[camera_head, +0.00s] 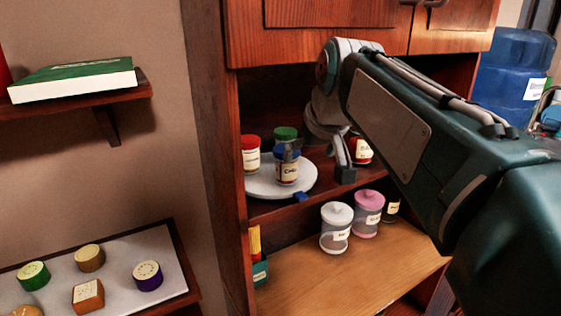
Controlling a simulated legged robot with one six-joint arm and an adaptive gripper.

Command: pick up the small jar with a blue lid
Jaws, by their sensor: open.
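The small jar with a blue lid (287,173) has a pale label and stands upright near the front of a round white turntable (264,189) in the open cabinet. A red-lidded jar (251,158) and a green-lidded jar (285,134) stand close to it. My gripper (318,160) is open, above and to the right of the blue-lidded jar. One finger overlaps its lid in the view; I cannot tell whether they touch. The other finger is to the right, in front of the shelf.
Another red-lidded jar (361,151) stands behind my gripper. White-lidded (335,235) and pink-lidded (367,220) canisters stand on the lower shelf. The cabinet's left side panel (213,150) and upper drawers (315,40) frame the opening. My arm covers its right side.

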